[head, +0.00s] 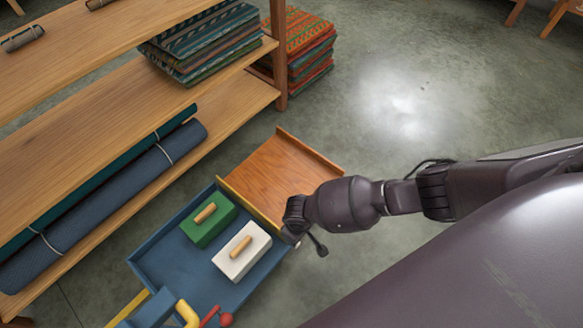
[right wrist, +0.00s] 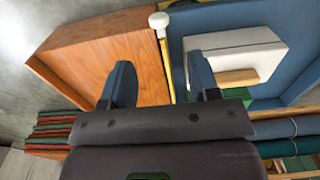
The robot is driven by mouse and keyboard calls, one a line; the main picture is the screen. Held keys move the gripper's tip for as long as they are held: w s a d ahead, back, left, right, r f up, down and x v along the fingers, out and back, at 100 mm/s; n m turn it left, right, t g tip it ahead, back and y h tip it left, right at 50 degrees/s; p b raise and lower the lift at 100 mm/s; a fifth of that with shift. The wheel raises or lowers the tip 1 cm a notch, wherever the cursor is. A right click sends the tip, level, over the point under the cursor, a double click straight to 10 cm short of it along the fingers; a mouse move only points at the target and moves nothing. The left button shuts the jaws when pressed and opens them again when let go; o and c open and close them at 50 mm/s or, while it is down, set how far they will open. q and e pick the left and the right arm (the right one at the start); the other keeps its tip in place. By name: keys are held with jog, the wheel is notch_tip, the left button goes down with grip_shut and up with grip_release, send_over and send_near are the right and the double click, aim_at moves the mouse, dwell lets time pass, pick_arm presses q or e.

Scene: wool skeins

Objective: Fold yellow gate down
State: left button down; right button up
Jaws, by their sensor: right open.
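The yellow gate (head: 238,198) shows as a thin strip along the border between the blue tray (head: 150,262) and a wooden tray (head: 270,172). It looks upright, seen nearly edge-on from above. In the right wrist view the gate (right wrist: 166,68) has a white knob (right wrist: 158,20) at its far end. My right gripper (head: 291,236) is at the near end of the gate in the head view, where the arm hides that end. In the right wrist view my open right gripper (right wrist: 160,80) has one finger on each side of the gate's line. Contact cannot be told. My left gripper is out of view.
A green block (head: 197,230) and a white block (head: 232,262), each with a wooden handle, sit in the blue tray. A yellow hook-shaped part (head: 186,313) and a red knob (head: 227,319) are at the bottom. A wooden shelf (head: 75,150) stands left.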

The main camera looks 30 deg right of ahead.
jog(key=b, duration=0.2)
send_over(298, 245)
notch_tip(298, 245, down, 5)
jog(key=shift+r, duration=0.1)
notch_tip(298, 245, down, 5)
jog(key=b, duration=0.2)
jog(key=shift+b, duration=0.3)
jog(key=shift+w+f+b, duration=0.2)
jog(key=shift+f+b, duration=0.1)
jog(key=shift+f, duration=0.15)
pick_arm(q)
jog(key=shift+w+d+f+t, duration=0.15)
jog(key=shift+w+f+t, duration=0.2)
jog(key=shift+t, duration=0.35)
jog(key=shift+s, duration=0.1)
pick_arm(e)
jog(key=shift+w, duration=0.1)
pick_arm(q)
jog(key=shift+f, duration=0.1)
pick_arm(e)
grip_shut()
